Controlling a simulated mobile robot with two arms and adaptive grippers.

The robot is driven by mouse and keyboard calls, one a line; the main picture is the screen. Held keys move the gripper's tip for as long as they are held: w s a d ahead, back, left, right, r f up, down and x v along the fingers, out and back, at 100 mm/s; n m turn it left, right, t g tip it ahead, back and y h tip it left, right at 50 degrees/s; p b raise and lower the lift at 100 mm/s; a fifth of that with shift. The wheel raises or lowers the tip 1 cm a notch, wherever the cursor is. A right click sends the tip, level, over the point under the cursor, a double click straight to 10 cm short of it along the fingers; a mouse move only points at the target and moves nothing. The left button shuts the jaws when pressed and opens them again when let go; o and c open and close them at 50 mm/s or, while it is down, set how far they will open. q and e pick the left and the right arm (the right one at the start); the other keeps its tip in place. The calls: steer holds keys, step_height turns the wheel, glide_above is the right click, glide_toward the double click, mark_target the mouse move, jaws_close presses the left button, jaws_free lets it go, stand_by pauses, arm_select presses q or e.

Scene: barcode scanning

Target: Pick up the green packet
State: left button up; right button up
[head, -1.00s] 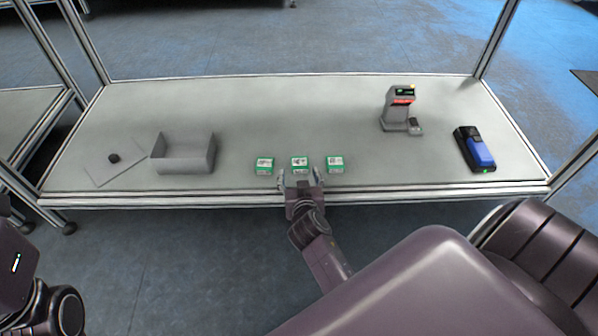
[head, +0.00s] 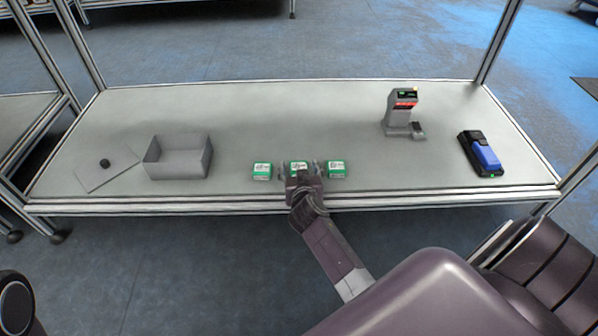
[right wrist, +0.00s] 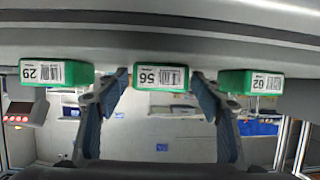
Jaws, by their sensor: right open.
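Three green-and-white packets stand in a row near the table's front edge: the left packet (head: 262,171), the middle packet (head: 298,167) and the right packet (head: 336,169). My right gripper (head: 299,171) is open, with one finger on each side of the middle packet. In the right wrist view the middle packet (right wrist: 161,77), with an upside-down label, sits between the fingertips of my right gripper (right wrist: 160,82). Narrow gaps seem to remain beside it; contact is hard to tell. The packets to either side also show there (right wrist: 56,73) (right wrist: 250,83). My left gripper is out of view.
A grey open box (head: 178,165) stands on the table (head: 250,120) to the left, beside a flat plate with a small dark knob (head: 104,162). A grey scanner (head: 402,112) and a blue-black device (head: 481,154) stand to the right. The table behind the packets is clear.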

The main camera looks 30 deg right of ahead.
steer(key=c, duration=1.4)
steer(key=shift+r, duration=0.1)
